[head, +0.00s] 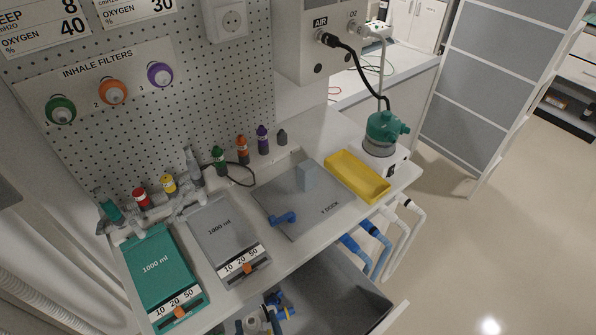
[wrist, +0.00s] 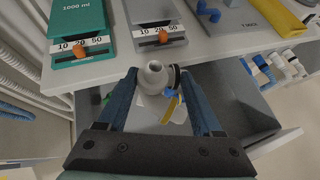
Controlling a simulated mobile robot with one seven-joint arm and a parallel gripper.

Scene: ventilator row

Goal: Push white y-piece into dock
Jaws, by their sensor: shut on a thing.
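My gripper (wrist: 157,76) is shut on a white rounded tubular piece, which looks like the white y-piece (wrist: 154,74), in the wrist view. It is held in front of the bench edge, above the open drawer; its lower part is unclear. The grey plate marked Y DOCK (head: 305,222) lies on the bench, with a pale grey-blue block (head: 307,176) standing on it. A blue piece (head: 283,219) lies on the plate's front left part; it also shows in the wrist view (wrist: 208,12). The plate is partly in the wrist view (wrist: 240,24).
The yellow tray (head: 357,176) sits right of the dock plate. Grey (head: 226,236) and green (head: 160,272) 1000 ml panels lie to its left. The open drawer (head: 335,285) juts out below the bench. Blue and white hooked tubes (head: 375,235) hang at the front right.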

